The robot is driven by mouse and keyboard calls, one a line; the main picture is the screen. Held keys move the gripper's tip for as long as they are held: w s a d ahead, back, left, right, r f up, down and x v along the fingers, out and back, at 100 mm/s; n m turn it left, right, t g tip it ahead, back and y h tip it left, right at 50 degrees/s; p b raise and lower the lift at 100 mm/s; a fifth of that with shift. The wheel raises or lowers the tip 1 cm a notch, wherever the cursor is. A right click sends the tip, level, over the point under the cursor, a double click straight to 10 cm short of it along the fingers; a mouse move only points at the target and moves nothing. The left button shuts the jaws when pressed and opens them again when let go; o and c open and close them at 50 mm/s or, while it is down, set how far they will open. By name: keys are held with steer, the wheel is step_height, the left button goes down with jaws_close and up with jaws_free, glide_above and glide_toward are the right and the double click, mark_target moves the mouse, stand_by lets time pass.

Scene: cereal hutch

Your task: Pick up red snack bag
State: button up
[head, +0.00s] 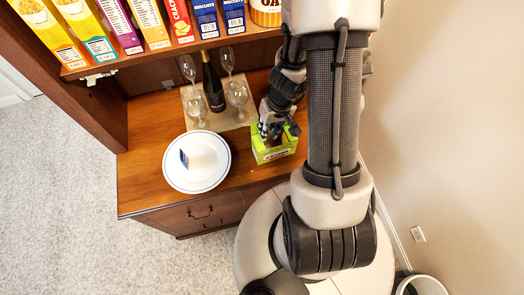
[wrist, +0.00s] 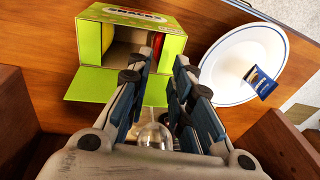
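A lime-green snack box (head: 283,152) lies on the wooden hutch counter with an open side. It also shows in the wrist view (wrist: 92,84), with its flap folded down. Inside it at the right a strip of red (wrist: 157,45) shows, probably the red snack bag, mostly hidden by the box wall. A yellow bag (wrist: 107,38) shows at the left inside. My gripper (wrist: 163,78) is open and empty, its fingers apart in front of the box opening. In the head view my gripper (head: 273,128) is at the box's far side.
A white plate (head: 186,178) with a blue packet (head: 184,158) stands left of the box. A dark bottle (head: 213,88) and several wine glasses (head: 237,94) stand on a mat behind. A shelf (head: 120,62) of cereal boxes overhangs the counter's back.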

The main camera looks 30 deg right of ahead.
mark_target(263, 143)
steer(key=f+b, duration=0.1)
steer(key=f, duration=0.2)
steer(key=w+f+b, duration=0.1)
steer(key=f+b, duration=0.1)
steer(key=f, duration=0.1)
steer(key=a+f+b, duration=0.1)
steer(key=f+b, duration=0.1)
steer(key=f, duration=0.1)
steer(key=shift+w+f, duration=0.15)
steer(key=shift+w, duration=0.05)
steer(key=shift+c, duration=0.5)
jaws_close()
